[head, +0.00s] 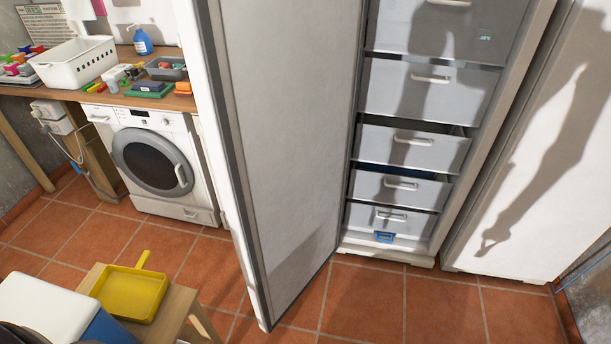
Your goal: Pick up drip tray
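A shallow yellow tray (131,293) with raised sides and a short handle lies on a low wooden stool (176,312) at the lower left of the head view. It looks like the drip tray, though I cannot confirm this. It is empty and nothing touches it from above. A small blue piece (384,237) sits at the bottom front of the open freezer; what it is, I cannot tell. Neither of my grippers shows in the view, so whether they are open or shut is hidden.
The freezer door (285,130) stands open right of the stool. Several grey drawers (415,148) fill the freezer. A white and blue box (55,305) stands left of the tray. A washing machine (150,160) is under a cluttered counter. The tiled floor (370,300) in front is clear.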

